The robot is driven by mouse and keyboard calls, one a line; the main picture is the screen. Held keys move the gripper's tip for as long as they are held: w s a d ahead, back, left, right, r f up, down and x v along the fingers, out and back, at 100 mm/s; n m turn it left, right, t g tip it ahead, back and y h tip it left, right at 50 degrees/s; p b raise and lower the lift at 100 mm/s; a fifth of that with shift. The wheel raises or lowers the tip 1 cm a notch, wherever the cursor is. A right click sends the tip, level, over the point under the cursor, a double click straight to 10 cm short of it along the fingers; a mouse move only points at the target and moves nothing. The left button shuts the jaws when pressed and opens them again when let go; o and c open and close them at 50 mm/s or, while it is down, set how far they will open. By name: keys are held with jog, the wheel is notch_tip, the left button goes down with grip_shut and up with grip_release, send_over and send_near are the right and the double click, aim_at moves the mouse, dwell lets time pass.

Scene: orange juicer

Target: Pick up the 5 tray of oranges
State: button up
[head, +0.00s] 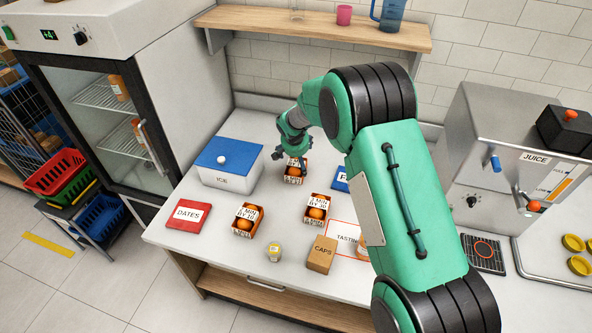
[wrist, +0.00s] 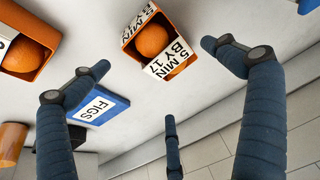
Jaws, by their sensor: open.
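A small orange tray (wrist: 133,28) holding oranges carries a white label reading "5 MIN BY 17" in the wrist view. In the head view this tray (head: 293,181) stands on the counter, partly covered by my gripper (head: 289,158). My gripper (wrist: 150,62) is open and empty, with dark blue fingers spread on either side of the tray and apart from it. A third finger shows at the lower middle of the wrist view. Two similar labelled trays stand nearer the front, a left one (head: 238,232) and a right one (head: 309,221).
A blue FIGS card (wrist: 102,109) lies near the tray. A juice machine (head: 500,140) stands at right.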

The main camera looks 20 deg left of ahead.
aim_at(296, 168)
jog(key=shift+w+f, duration=0.15)
jog(key=shift+f, duration=0.25)
jog(key=shift+b+x, duration=0.4)
jog(key=shift+x, duration=2.15)
jog(key=shift+w, duration=0.1)
jog(key=shift+f+b, duration=0.3)
jog(key=shift+b, duration=0.15)
jog(key=c, duration=1.2)
jog(key=shift+r+p, duration=0.25)
jog(key=shift+p, duration=0.05)
